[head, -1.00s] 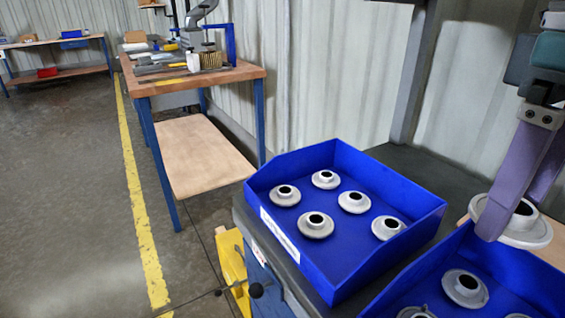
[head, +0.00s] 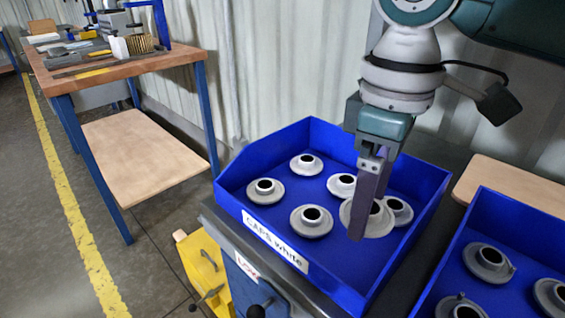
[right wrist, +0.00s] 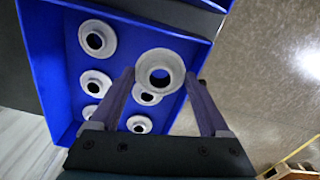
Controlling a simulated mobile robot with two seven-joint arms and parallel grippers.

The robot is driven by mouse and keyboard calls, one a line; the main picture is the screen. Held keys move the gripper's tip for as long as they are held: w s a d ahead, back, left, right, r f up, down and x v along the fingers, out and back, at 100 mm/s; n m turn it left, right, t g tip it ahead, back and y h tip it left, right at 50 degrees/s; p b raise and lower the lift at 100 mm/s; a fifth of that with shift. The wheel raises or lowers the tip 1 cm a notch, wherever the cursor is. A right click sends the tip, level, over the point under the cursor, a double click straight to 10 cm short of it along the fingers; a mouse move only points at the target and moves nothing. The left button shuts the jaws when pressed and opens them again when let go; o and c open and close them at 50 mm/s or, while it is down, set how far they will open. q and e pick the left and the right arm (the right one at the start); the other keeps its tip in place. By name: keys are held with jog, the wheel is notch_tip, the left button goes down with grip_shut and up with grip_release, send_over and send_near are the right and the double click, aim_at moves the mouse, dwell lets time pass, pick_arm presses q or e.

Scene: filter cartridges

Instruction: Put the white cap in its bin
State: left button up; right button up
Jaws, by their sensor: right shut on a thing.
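My right gripper (head: 366,212) is shut on a white cap (head: 381,227), a round flanged piece with a dark hole. The right wrist view shows the held cap (right wrist: 160,66) between the fingertips. Gripper and cap are over the blue bin (head: 219,197) labelled "CAPS white". The cap hides part of the bin floor and overlaps a cap behind it. In the right wrist view it looks larger than the caps below, so it seems above the floor. Several similar caps, such as one at the front (head: 311,221), lie in the bin. My left gripper is not in view.
A second blue bin (head: 440,262) with similar caps stands at the right. A light brown board (head: 505,184) lies behind it. A workbench (head: 135,68) with tools stands at the left. The bin's front left floor is bare.

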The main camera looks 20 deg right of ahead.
aim_at(355, 257)
notch_tip(355, 257, down, 7)
jog(key=shift+r+b, duration=0.15)
jog(key=shift+b, duration=0.65)
jog(key=shift+f, duration=0.2)
jog(key=shift+f, duration=0.15)
jog(key=o, duration=1.2)
jog(key=shift+c, duration=0.2)
notch_tip(355, 257, up, 12)
jog(key=p, duration=0.3)
jog(key=shift+r, duration=0.25)
